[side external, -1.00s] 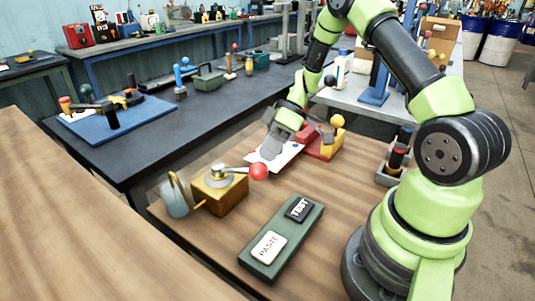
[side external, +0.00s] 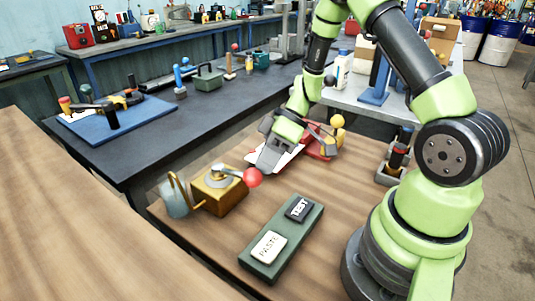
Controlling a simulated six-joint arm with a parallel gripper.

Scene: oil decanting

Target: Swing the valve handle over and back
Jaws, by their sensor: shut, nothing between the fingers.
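The valve is a brass-coloured box (side external: 218,198) on the wooden table, with a metal lever on top. The lever ends in a red ball (side external: 252,178) and points right, towards the table's middle. A spout and a clear glass jar (side external: 173,200) are at the box's left side. My gripper (side external: 258,166) is shut and empty, its fingertips right at the red ball on the far side. I cannot tell for certain whether they touch it.
A green block with TEST and PASTE buttons (side external: 281,238) lies in front of the valve. A white sheet (side external: 285,158) and a red block with a yellow-knobbed lever (side external: 322,146) are behind my gripper. A grey holder (side external: 394,172) with dark-handled items stands at right.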

